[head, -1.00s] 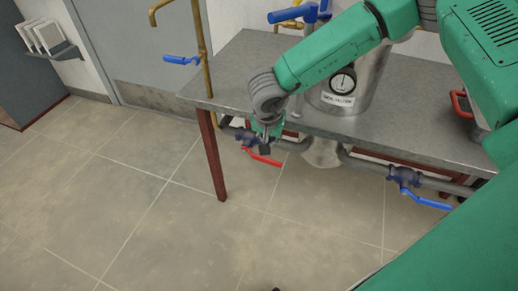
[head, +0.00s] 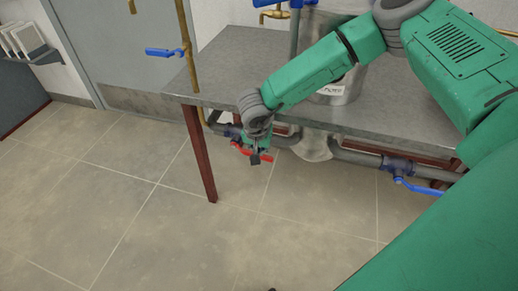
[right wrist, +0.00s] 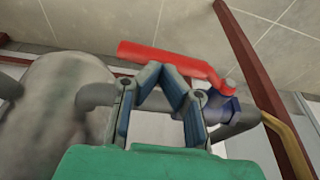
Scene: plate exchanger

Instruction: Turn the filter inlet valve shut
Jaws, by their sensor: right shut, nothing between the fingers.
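A valve with a red lever (head: 268,157) sits on the grey pipe under the front edge of the table, near its left leg. Its dark blue body (head: 232,132) shows left of my gripper. My right gripper (head: 255,158) is shut and empty, in front of the lever and overlapping it in the head view. In the right wrist view the closed fingertips (right wrist: 164,72) lie close to the red lever (right wrist: 165,57); I cannot tell whether they touch. The lever points right and slightly down, roughly along the pipe. My left gripper is not in view.
A second valve with a blue lever (head: 418,187) is farther right on the pipe. A pale rounded housing (head: 313,146) hangs between the valves. The table edge (head: 300,122) is just above my gripper, and a red leg (head: 201,160) stands left. Floor in front is clear.

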